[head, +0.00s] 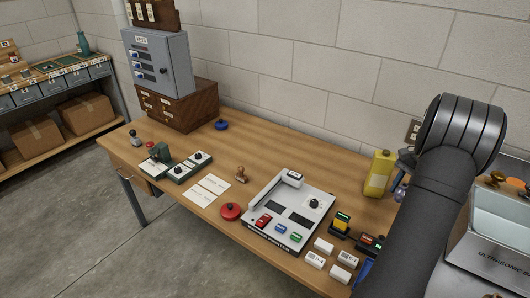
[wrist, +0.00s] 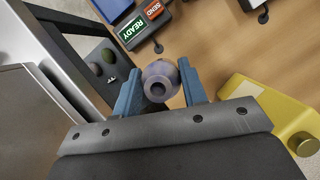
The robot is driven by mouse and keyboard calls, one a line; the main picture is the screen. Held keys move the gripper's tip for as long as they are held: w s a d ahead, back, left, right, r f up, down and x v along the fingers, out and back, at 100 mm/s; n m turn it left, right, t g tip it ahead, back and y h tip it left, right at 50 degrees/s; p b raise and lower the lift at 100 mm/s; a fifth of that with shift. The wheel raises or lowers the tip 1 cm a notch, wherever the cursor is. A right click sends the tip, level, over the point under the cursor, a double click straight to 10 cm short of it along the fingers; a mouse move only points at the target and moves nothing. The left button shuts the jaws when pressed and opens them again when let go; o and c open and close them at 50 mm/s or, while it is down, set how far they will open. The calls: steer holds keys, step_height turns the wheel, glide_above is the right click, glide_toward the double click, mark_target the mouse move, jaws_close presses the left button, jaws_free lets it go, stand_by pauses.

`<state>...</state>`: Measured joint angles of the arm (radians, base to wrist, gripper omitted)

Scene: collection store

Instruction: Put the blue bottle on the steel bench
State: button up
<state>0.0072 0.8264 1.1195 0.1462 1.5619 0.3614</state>
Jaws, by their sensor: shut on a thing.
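My gripper (wrist: 158,88) has two blue fingers, shut on a dull blue-violet bottle (wrist: 159,82) in the wrist view. The bottle's round end with a dark centre faces the camera. In the head view a small violet piece, probably this bottle (head: 400,191), shows beside the yellow container, partly behind my arm. My fingers are mostly hidden there. I cannot tell whether the bottle touches the wooden bench top. I cannot clearly make out the steel bench; a steel ultrasonic cleaner (head: 492,262) stands at the right edge of the head view.
The wooden bench (head: 270,160) holds a yellow container (head: 378,173), also at right in the wrist view (wrist: 275,115). A device with READY and SEND labels (wrist: 145,22) is close ahead of the gripper. White boxes (head: 323,245) and a grey control panel (head: 290,212) stand farther left.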

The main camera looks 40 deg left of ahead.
steer(key=w+a+f+m+t+y, duration=0.1)
steer(key=w+a+f+m, duration=0.2)
steer(key=a, duration=0.8)
steer(key=w+a+m+t+y, duration=0.1)
steer(key=w+a+m, duration=0.35)
steer(key=a, duration=0.75)
steer(key=s+a+f+m+t, duration=0.15)
steer(key=a+m, duration=0.35)
steer(key=a, duration=0.7)
steer(key=s+a+m+t, duration=0.25)
steer(key=a+m, duration=0.25)
steer(key=a, duration=0.7)
steer(key=shift+m, duration=0.25)
steer(key=s+a+f, duration=0.1)
steer(key=a+f, duration=0.1)
steer(key=a, duration=0.1)
steer(key=s+a+f, duration=0.1)
steer(key=a+f, duration=0.1)
steer(key=a, duration=0.2)
steer(key=s+a+f, duration=0.1)
steer(key=a+f, duration=0.2)
steer(key=a, duration=0.1)
steer(key=shift+a+f, duration=0.1)
steer(key=shift+a, duration=0.05)
steer(key=shift+s+f, duration=0.1)
steer(key=shift+f, duration=1.9)
steer(key=shift+f, duration=0.2)
steer(key=o, duration=1)
steer(key=shift+r, duration=0.1)
